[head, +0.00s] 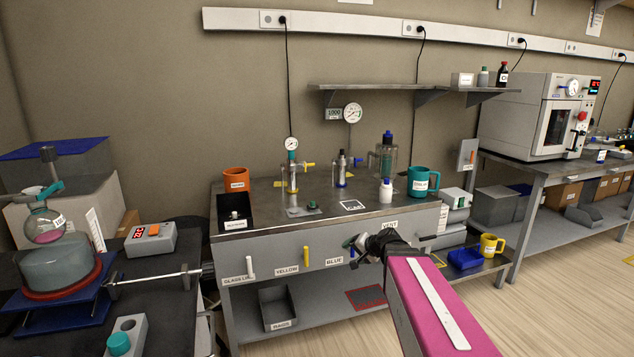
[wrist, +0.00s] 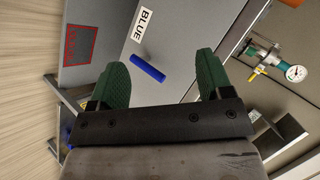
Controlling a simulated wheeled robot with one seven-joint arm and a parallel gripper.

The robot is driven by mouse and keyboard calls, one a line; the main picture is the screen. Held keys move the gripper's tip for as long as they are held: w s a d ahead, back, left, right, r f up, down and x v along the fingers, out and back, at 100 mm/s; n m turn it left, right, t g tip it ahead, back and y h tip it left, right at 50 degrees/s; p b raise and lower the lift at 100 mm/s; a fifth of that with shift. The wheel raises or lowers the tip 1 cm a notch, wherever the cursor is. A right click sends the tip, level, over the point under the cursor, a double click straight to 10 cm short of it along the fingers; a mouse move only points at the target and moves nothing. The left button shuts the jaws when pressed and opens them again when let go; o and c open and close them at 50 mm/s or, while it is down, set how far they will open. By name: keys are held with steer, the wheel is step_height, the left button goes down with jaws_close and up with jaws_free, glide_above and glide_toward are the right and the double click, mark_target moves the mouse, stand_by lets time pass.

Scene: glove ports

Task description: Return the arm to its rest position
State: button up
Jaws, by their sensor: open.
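My gripper (head: 352,243) is in front of the grey bench front, at the end of my pink arm, which reaches in from the lower right. In the wrist view its two green fingers (wrist: 160,72) are spread apart with nothing gripped. A blue handle (wrist: 147,68) on the grey panel shows between the fingers, beyond them; I see no contact. A "BLUE" label (wrist: 142,24) is beside it, and the label also shows in the head view (head: 334,261). In the head view the blue handle is mostly hidden by my gripper.
A white handle (head: 250,266) and a yellow handle (head: 306,256) stick out farther left. The bench top (head: 300,222) above carries glassware, a teal mug (head: 422,181) and an orange mug (head: 236,180). A low shelf with a blue tray (head: 464,259) and yellow mug (head: 491,246) is right. Floor is open at lower right.

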steer(key=s+d+f+n+g+h, duration=0.2)
steer(key=s+f+g+h, duration=0.1)
steer(key=s+f, duration=0.3)
steer(key=s+d+f+n+g+h, duration=0.3)
steer(key=s+f, duration=0.3)
steer(key=s, duration=0.4)
steer(key=shift+s+d+f+g+h, duration=0.15)
steer(key=shift+d+g+h, duration=0.1)
steer(key=shift+g+h, duration=0.5)
